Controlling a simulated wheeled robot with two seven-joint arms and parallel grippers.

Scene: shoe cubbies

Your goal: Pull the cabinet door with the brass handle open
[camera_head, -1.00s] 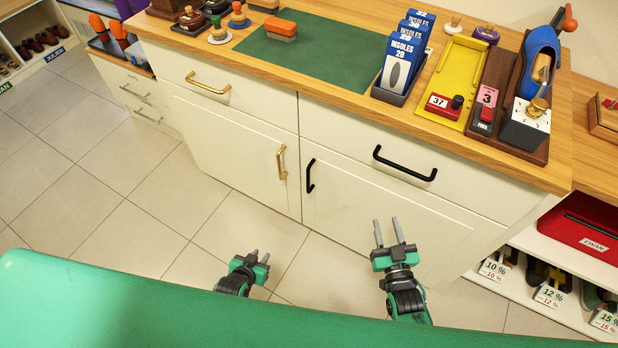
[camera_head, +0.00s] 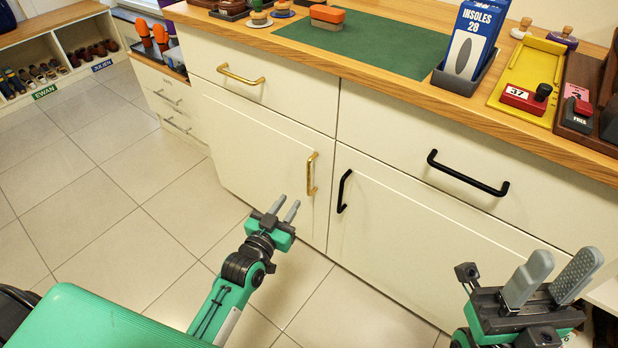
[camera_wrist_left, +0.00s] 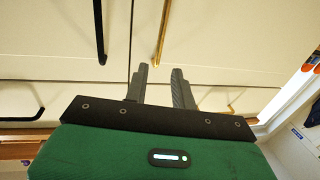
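The cream cabinet door (camera_head: 262,148) on the left carries an upright brass handle (camera_head: 311,175) near its right edge. The door sits flush with the cabinet front. My left gripper (camera_head: 284,207) is below and left of the handle, in front of the door, open and empty. In the left wrist view, its two fingers (camera_wrist_left: 158,74) stand apart, and the brass handle (camera_wrist_left: 162,32) shows beyond them, without contact. My right gripper (camera_head: 563,264) is at the lower right, open and empty, in front of the right-hand door.
A black upright handle (camera_head: 343,191) on the right-hand door stands close beside the brass one. A brass drawer handle (camera_head: 240,76) and a black drawer handle (camera_head: 468,174) are above. The counter (camera_head: 400,92) holds several items. The tiled floor (camera_head: 130,205) at left is clear.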

